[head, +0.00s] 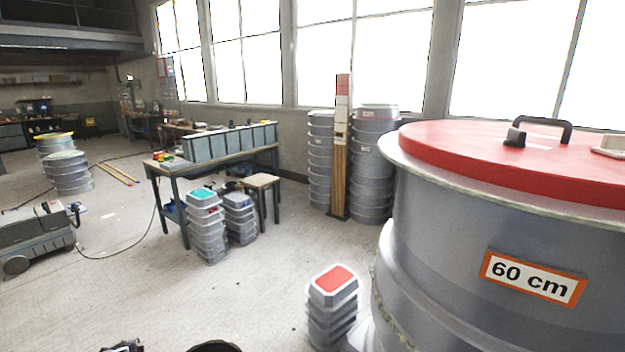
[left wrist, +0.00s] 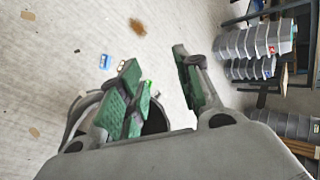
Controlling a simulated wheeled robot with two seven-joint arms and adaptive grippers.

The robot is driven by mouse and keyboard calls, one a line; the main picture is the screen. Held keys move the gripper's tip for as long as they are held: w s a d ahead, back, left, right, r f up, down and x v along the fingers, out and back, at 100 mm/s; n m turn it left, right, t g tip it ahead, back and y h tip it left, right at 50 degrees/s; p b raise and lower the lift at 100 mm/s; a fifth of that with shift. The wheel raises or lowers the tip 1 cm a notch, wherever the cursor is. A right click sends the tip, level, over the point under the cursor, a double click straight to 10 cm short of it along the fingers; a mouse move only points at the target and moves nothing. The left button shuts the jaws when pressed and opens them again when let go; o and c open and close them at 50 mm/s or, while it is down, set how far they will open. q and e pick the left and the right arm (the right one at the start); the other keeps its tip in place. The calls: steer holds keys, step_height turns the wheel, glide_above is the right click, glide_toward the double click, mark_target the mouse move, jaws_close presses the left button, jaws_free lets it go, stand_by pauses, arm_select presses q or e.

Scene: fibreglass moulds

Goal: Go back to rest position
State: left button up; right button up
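My left gripper (left wrist: 157,62) shows in the left wrist view with its two green-padded fingers spread apart and nothing visible between the tips. In the head view, a small dark part at the bottom edge (head: 124,347) may be the tip of this gripper, but too little shows to be sure. My right gripper is not in view. Behind the left fingers in the left wrist view is a dark round opening (left wrist: 156,118), partly hidden by the gripper.
A large grey mould (head: 450,240) with a red lid and a "60 cm" label stands close at right. Small stacked moulds (head: 333,318) stand beside it. A workbench (head: 163,166) and a grey wheeled machine (head: 35,240) are farther left. Floor between is mostly clear.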

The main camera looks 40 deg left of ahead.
arm_select(q)
steer(key=s+d+f+n+h, duration=0.1)
steer(key=s+d+f+h, duration=0.1)
steer(key=d+f, duration=0.75)
steer(key=s+d+f+h, duration=0.1)
steer(key=s+d+f, duration=0.35)
steer(key=d, duration=0.75)
steer(key=d+f+n+h, duration=0.1)
steer(key=d+f+h, duration=0.1)
steer(key=d+f, duration=0.8)
steer(key=s+d+f+h, duration=0.1)
steer(key=d+f, duration=0.1)
steer(key=d, duration=1)
steer(key=d+f+n+h, duration=0.1)
steer(key=d+f, duration=0.1)
steer(key=d, duration=1)
steer(key=s+d+f+g+h, duration=0.1)
steer(key=d+f+h, duration=0.1)
steer(key=d, duration=1)
steer(key=shift+s+d+n, duration=0.2)
steer(key=shift+s+n, duration=0.1)
steer(key=shift+f, duration=0.1)
